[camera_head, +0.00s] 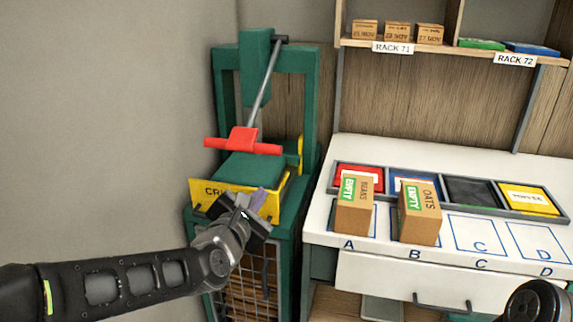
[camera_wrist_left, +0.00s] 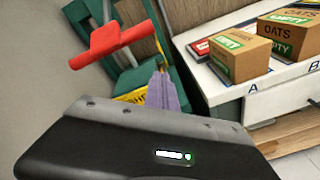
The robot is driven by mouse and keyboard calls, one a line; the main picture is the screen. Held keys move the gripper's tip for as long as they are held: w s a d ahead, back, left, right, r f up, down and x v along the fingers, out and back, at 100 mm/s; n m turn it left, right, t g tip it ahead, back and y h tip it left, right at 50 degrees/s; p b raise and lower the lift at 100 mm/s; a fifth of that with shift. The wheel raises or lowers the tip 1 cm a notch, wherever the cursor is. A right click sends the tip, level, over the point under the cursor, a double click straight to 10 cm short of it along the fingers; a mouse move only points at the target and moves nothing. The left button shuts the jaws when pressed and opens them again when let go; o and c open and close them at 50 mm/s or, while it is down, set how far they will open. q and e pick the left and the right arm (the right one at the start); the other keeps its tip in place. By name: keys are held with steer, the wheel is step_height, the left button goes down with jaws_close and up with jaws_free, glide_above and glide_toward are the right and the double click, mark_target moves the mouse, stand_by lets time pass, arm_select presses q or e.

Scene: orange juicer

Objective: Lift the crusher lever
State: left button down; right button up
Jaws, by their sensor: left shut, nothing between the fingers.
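The crusher (camera_head: 310,110) is a green frame at the left of the counter, with a yellow label plate (camera_head: 212,191) on its front. Its lever is a grey rod (camera_head: 263,80) ending in a red T-shaped handle (camera_head: 240,141), which hangs low over the green block. The red handle also shows at upper left in the left wrist view (camera_wrist_left: 108,46). My left gripper (camera_head: 258,200) is shut and empty, in front of the yellow plate and below the red handle, apart from it. Its purple-grey fingers show in the left wrist view (camera_wrist_left: 161,88). Part of the yellow label is hidden behind the gripper.
A white counter (camera_head: 320,222) to the right bears an EMPTY beans box (camera_head: 355,205) on A and an oats box (camera_head: 420,215) on B. Slots C and D are bare. A shelf (camera_head: 450,48) hangs above. Part of my right arm (camera_head: 537,300) shows at lower right.

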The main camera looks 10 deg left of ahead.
arm_select(q)
steer(key=n, duration=0.7)
steer(key=shift+w+r, duration=0.25)
steer(key=shift+r, duration=0.05)
steer(key=w+f+p, duration=0.1)
steer(key=w+p, duration=0.2)
steer(key=w, duration=0.7)
steer(key=shift+s+d+r+p, duration=0.15)
steer(key=shift+r+p, duration=0.2)
steer(key=shift+r, duration=0.25)
steer(key=shift+s+d+r+p, duration=0.1)
steer(key=shift+s+r+p, duration=0.05)
steer(key=shift+r+p, duration=0.35)
steer(key=shift+s+d+r+p, duration=0.15)
steer(key=shift+r+p, duration=0.1)
steer(key=shift+r, duration=0.4)
